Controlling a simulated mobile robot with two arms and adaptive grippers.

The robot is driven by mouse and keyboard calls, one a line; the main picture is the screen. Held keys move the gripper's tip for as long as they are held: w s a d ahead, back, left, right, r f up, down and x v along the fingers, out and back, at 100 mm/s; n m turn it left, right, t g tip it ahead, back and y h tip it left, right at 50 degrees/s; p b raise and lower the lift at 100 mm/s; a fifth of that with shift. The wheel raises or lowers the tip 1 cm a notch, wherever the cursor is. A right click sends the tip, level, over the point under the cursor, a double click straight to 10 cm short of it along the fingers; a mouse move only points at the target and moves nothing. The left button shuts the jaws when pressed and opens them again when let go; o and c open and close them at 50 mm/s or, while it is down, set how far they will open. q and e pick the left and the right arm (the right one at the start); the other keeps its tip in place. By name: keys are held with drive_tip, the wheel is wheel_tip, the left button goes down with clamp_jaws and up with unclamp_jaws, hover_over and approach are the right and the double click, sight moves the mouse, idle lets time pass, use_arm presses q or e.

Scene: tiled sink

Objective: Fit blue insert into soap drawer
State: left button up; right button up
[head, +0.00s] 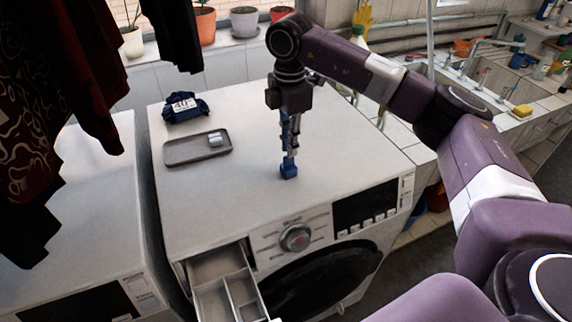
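The small blue insert (289,172) is on top of the white washing machine, right of the middle of its top. My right gripper (290,157) points straight down with its fingertips at the insert's upper part. The fingers look close together, but I see them nearly edge-on and cannot tell whether they grip it. The soap drawer (222,281) is pulled out at the machine's front left, below and left of the gripper. Its open compartments with thin dividers show from above. My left gripper is not in view.
A grey tray (180,152) with a small whitish cylinder (215,139) lies on the machine top. A dark blue labelled bundle (186,106) lies behind it. Dark clothes (60,90) hang at the upper left. The machine top between tray and insert is clear.

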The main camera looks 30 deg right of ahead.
sight(289, 166)
drive_tip(key=shift+d+f+p, duration=0.15)
drive_tip(key=shift+f+p, duration=0.65)
drive_tip(key=shift+f, duration=0.15)
drive_tip(key=shift+a+f+p, duration=0.2)
drive_tip(key=shift+f+p, duration=0.1)
drive_tip(key=shift+f, duration=0.95)
drive_tip(key=shift+w+f, duration=0.1)
drive_tip(key=shift+f, duration=0.15)
drive_tip(key=shift+d+f, duration=0.1)
drive_tip(key=shift+c, duration=0.6)
clamp_jaws()
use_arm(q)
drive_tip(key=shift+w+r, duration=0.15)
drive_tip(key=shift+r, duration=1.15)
use_arm(e)
drive_tip(key=shift+w, duration=0.1)
